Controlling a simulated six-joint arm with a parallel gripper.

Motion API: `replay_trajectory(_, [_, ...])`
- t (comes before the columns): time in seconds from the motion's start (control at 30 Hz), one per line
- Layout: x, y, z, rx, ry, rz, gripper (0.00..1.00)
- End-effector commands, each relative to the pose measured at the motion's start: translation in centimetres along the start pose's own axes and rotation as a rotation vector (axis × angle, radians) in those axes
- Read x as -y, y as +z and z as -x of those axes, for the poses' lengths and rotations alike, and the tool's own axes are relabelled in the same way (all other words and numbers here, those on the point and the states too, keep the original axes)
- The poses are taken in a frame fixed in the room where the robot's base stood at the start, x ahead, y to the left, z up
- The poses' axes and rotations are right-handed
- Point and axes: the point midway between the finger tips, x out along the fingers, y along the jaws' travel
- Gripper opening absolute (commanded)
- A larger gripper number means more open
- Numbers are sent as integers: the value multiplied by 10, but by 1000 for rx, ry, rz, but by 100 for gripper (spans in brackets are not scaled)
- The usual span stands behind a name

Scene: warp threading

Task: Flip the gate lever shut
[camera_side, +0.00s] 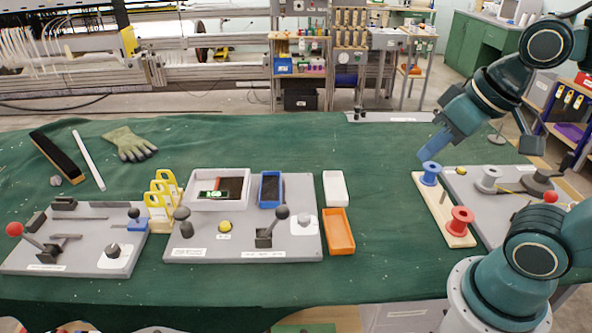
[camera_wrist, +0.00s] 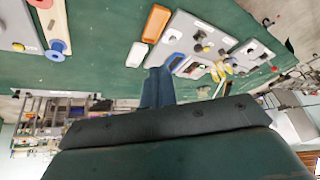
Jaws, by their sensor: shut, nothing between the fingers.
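Two levers stand out in the side view, and the labels are too small to tell which is the gate lever. A black-balled lever (camera_side: 281,213) rises from a dark bracket on the middle grey panel (camera_side: 200,250). A red-balled lever (camera_side: 33,243) leans to the left on the left grey panel (camera_side: 90,225). My gripper (camera_side: 424,155) is shut and empty, well to the right of both levers, just above the blue spool (camera_side: 430,174). Its fingers show shut in the wrist view (camera_wrist: 158,85), with the panels seen upside down beyond.
A wooden board (camera_side: 445,222) holds the blue spool and a red spool (camera_side: 461,220). White (camera_side: 335,188) and orange (camera_side: 338,231) trays lie beside the middle panel. Yellow stands (camera_side: 162,195) rise between the panels. A glove (camera_side: 130,144) lies at the back. The cloth behind the panels is mostly free.

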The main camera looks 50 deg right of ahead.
Motion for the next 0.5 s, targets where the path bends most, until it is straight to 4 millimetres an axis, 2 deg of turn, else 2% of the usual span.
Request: replay_trajectory(0.5, [8,-34,-52,95,-48,-551,0])
